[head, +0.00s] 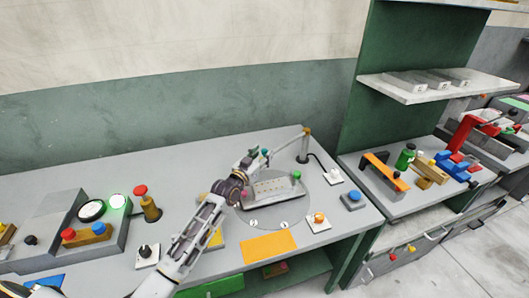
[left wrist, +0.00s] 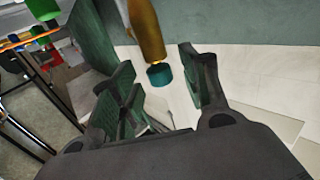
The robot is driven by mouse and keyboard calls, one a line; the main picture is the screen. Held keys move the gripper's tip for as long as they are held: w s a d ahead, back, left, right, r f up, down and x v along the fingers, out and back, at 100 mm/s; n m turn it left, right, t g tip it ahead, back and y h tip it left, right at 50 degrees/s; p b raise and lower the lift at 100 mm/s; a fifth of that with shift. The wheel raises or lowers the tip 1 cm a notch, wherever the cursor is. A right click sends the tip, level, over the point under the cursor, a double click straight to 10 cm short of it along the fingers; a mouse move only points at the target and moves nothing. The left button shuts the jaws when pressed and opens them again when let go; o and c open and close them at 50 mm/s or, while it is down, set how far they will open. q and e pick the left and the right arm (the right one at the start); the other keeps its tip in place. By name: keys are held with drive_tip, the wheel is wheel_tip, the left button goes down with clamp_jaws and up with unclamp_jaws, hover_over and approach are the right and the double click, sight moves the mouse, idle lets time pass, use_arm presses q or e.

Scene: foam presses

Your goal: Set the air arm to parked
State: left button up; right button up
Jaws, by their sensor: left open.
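The air arm (head: 285,140) is a thin grey tube running left from a post with a brass joint (head: 307,131) at the table's back right. Its free end, with a teal tip (head: 265,153), hangs over the back left of the round plate. My left gripper (head: 243,168) is open at that end. In the left wrist view, a brass nozzle (left wrist: 146,32) with the teal tip (left wrist: 160,74) appears between the open fingers (left wrist: 160,88). I cannot tell whether the fingers touch it. My right gripper is not in view.
The round plate (head: 300,213) carries a grey tray-like block (head: 276,188) with a green knob (head: 297,175). An orange-button box (head: 319,219), a blue-button box (head: 352,199) and an orange mat (head: 268,247) lie around it. A red-topped brass post (head: 150,207) stands left.

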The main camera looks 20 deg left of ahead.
use_arm(q)
drive_tip(key=shift+x, duration=1.15)
drive_tip(key=shift+c, duration=0.4)
clamp_jaws()
